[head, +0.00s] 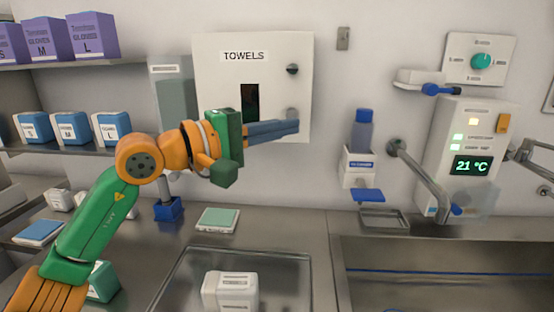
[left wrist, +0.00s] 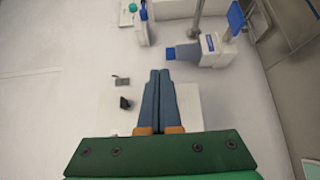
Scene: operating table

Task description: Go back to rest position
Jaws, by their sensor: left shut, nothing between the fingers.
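My left gripper (head: 272,131) is raised in front of the white towel dispenser (head: 211,85) on the wall, its blue fingers pointing right. Its fingers lie together, shut, with nothing between them. In the left wrist view the shut fingers (left wrist: 159,100) point up the picture, with part of the towel dispenser (left wrist: 188,108) behind them. I cannot tell whether the fingers touch the dispenser. My right gripper is in neither view.
Below is a steel counter with a clear-walled tray (head: 290,254) holding a white container (head: 230,290). A green-topped pad (head: 217,220) lies behind it. A soap dispenser (head: 359,165), a tap (head: 418,176) and a sink (head: 450,243) are to the right. Shelves with boxes (head: 72,127) stand left.

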